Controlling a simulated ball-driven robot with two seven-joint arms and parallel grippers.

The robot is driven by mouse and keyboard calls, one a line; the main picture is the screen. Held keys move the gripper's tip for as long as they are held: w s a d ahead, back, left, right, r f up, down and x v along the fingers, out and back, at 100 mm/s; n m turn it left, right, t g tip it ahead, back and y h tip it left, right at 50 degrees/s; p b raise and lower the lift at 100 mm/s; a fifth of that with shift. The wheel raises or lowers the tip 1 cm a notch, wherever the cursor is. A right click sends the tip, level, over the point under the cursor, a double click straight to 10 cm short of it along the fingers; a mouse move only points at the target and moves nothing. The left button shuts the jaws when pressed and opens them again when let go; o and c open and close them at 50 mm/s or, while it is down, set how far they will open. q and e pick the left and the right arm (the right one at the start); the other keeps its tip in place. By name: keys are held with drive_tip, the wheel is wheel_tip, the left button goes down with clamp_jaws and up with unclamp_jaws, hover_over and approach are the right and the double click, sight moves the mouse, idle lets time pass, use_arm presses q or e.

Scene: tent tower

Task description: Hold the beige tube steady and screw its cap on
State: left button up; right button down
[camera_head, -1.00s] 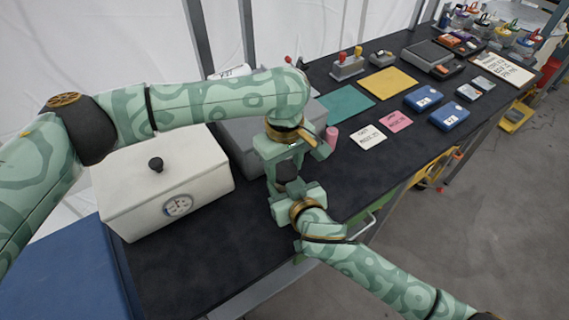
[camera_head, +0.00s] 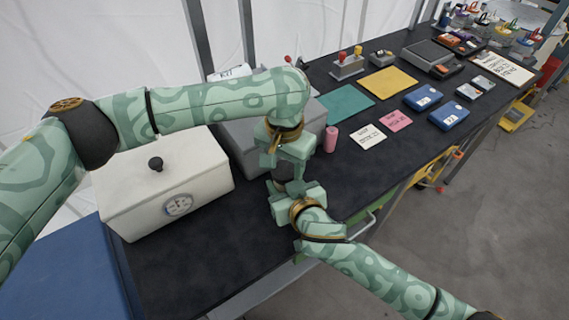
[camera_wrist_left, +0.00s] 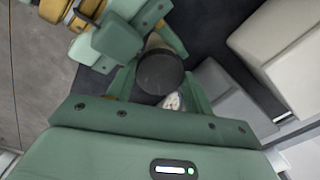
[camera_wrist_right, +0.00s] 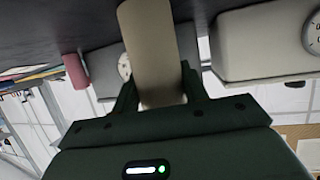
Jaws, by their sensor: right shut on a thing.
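The beige tube (camera_wrist_right: 152,45) stands between the fingers of my right gripper (camera_wrist_right: 160,95), which is shut on it. In the head view my right gripper (camera_head: 296,198) is low over the table's front part. The dark round cap (camera_wrist_left: 160,72) is at the tube's top and lies between the fingers of my left gripper (camera_wrist_left: 160,88). In the head view my left gripper (camera_head: 285,162) is directly above the right one, pointing down. Whether its fingers press on the cap or stand just clear is not clear. The tube is mostly hidden in the head view.
A white box with a gauge (camera_head: 150,185) stands left, a grey box (camera_head: 235,130) behind the grippers. A pink cylinder (camera_head: 331,139) stands close to the right of my left gripper. Cards and blue boxes (camera_head: 449,116) lie further right. The table's front edge is near.

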use_arm(q)
drive_tip(key=shift+o, duration=1.4)
drive_tip(key=shift+s+r, duration=0.1)
drive_tip(key=shift+r, duration=2.2)
drive_tip(key=shift+c, duration=0.4)
drive_tip(key=shift+w+r, duration=0.25)
drive_tip(key=shift+r, duration=0.05)
drive_tip(key=r+n, duration=0.2)
drive_tip(key=shift+w+a+r+t, duration=0.15)
drive_tip(key=shift+w+r+t, duration=0.15)
drive_tip(key=shift+w+r, duration=0.05)
drive_tip(key=n, duration=0.4)
drive_tip(key=shift+s+r, duration=0.15)
drive_tip(key=shift+s, duration=0.15)
drive_tip(key=n, duration=0.2)
drive_tip(key=shift+s+d+n, duration=0.2)
drive_tip(key=shift+s+n, duration=0.05)
drive_tip(key=shift+n, duration=0.15)
